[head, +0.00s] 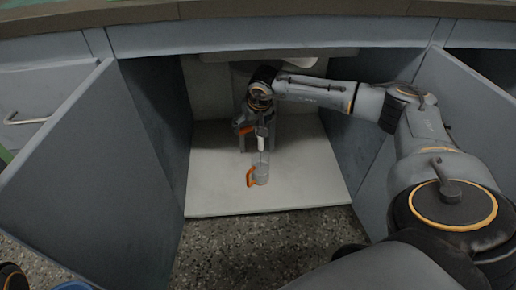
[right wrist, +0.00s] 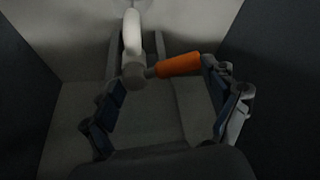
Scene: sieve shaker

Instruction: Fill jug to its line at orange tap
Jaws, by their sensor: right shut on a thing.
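The clear jug (head: 262,176) with an orange handle stands upright on the white cabinet floor, below the tap. Its line and water level are too small to tell. The tap's orange lever (head: 244,129) shows above and left of the jug. In the right wrist view the orange lever (right wrist: 179,64) joins a pale pipe, and its outer end meets the right finger. My right gripper (right wrist: 168,108) has its fingers spread on either side of the tap and is shut on it. In the head view my right gripper (head: 262,130) is at the tap, partly hiding it.
The cabinet's left door (head: 90,180) and right door (head: 465,120) stand open on both sides of my right arm. The counter edge (head: 270,33) runs above. The white cabinet floor (head: 310,185) is clear around the jug.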

